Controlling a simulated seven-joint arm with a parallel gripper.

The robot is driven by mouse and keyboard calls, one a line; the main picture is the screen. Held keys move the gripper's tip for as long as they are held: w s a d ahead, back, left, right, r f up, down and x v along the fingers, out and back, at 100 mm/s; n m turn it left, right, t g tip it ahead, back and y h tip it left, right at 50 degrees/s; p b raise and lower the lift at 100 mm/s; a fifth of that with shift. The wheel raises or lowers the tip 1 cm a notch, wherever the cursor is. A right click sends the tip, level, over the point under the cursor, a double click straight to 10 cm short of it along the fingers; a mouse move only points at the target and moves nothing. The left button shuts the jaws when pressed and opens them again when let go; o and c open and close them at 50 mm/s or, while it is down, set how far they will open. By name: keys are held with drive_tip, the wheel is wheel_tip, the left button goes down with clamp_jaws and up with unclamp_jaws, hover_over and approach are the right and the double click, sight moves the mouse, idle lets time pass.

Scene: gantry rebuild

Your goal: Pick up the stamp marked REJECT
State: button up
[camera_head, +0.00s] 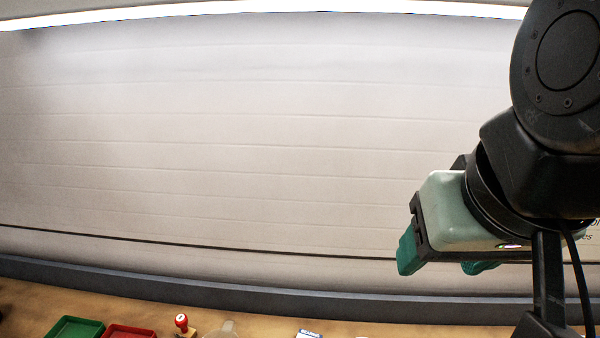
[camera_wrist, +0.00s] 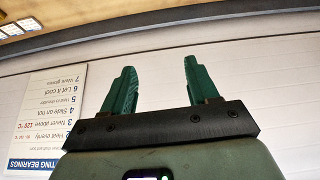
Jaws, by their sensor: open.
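A stamp with a red knob (camera_head: 181,321) and a pale wooden lower part stands on the bench at the bottom of the head view. Its base is cut off by the frame edge, and no marking on it is readable, so I cannot tell whether it says REJECT. My gripper (camera_head: 442,264) is high at the right of the head view, well above the bench and far to the right of the stamp. In the wrist view its two green fingers (camera_wrist: 160,68) stand wide apart with nothing between them. No stamp shows in the wrist view.
A green tray (camera_head: 76,328) and a red tray (camera_head: 128,332) lie left of the stamp. A clear rounded object (camera_head: 222,330) and a small blue-and-white item (camera_head: 308,334) are to its right. A dark ledge (camera_head: 250,299) runs behind the bench. A wall sign (camera_wrist: 48,115) appears upside down.

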drive_tip(key=w+a+f+n+g+h, duration=0.1)
drive_tip(key=w+a+f+n, duration=0.1)
drive_tip(key=w+a+n, duration=0.3)
drive_tip(key=w+a+f+n+g+h, duration=0.1)
drive_tip(key=w+a+n, duration=0.15)
drive_tip(key=w, duration=0.35)
drive_tip(key=w+a+f+n+t+h, duration=0.1)
drive_tip(key=w+a+f+n+h, duration=0.15)
drive_tip(key=a+f+n, duration=0.35)
drive_tip(key=w+a+f+n+h, duration=0.1)
drive_tip(key=w+a+f+n, duration=0.3)
drive_tip(key=a, duration=0.5)
drive_tip(key=n+t+y, duration=0.3)
drive_tip(key=n+t, duration=0.5)
drive_tip(key=n, duration=0.8)
approach(179, 320)
drive_tip(key=shift+h, duration=0.25)
drive_tip(key=x, duration=0.2)
drive_tip(key=a+x, duration=0.1)
drive_tip(key=x, duration=0.2)
drive_tip(key=shift+w+f, duration=0.25)
drive_tip(key=shift+f, duration=0.05)
drive_tip(key=x, duration=0.5)
drive_tip(key=shift+w+d, duration=0.1)
drive_tip(key=shift+d, duration=0.25)
drive_tip(key=shift+r+m, duration=0.1)
drive_tip(key=shift+m, duration=0.15)
drive_tip(key=c, duration=1)
